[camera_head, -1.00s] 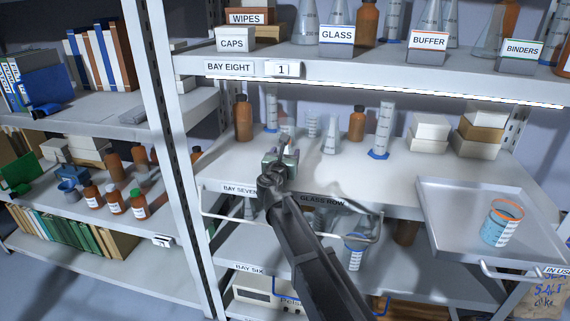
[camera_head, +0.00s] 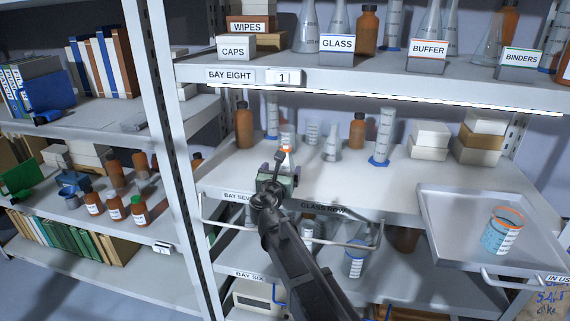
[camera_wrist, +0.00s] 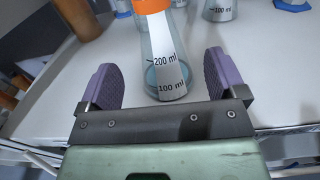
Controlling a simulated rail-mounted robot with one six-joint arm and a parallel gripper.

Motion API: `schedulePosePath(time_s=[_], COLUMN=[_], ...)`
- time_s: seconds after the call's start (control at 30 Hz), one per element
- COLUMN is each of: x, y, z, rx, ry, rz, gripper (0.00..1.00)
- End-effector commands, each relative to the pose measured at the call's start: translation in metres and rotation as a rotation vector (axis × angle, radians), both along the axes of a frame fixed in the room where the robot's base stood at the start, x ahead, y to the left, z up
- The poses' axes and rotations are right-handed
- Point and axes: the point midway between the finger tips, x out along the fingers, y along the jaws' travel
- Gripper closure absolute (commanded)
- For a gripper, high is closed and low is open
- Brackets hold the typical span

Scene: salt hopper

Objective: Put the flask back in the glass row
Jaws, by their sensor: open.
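The flask (camera_wrist: 167,60) is a conical glass flask with an orange cap, white volume markings and a little bluish liquid. It stands upright on the bay seven shelf (camera_wrist: 120,125), marked GLASS ROW in the head view (camera_head: 322,208). My gripper (camera_wrist: 162,62) is open, with one purple finger on each side of the flask and a visible gap on both sides. In the head view, the orange cap (camera_head: 286,149) shows just beyond my gripper (camera_head: 281,168); the flask's lower body is hidden there by my gripper.
Behind stand a clear flask (camera_head: 332,145), a tall cylinder (camera_head: 381,140), a brown bottle (camera_head: 243,127) and other glassware. A pulled-out tray (camera_head: 450,220) with an orange-rimmed beaker (camera_head: 502,232) is at the right. Bare shelf lies right of my gripper.

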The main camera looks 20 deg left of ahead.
Motion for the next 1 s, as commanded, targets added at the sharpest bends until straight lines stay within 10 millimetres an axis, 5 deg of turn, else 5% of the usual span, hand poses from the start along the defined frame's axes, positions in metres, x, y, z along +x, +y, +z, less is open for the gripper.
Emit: schedulePosePath(time_s=[0.1, 0.3, 1.0], x=[-0.034, -0.06, -0.062], y=[-0.006, -0.008, -0.008], z=[0.0, 0.0, 0.0], rx=[0.0, 0.0, 0.0], ry=[0.0, 0.0, 0.0], rz=[0.002, 0.0, -0.001], gripper=[0.1, 0.1, 0.1])
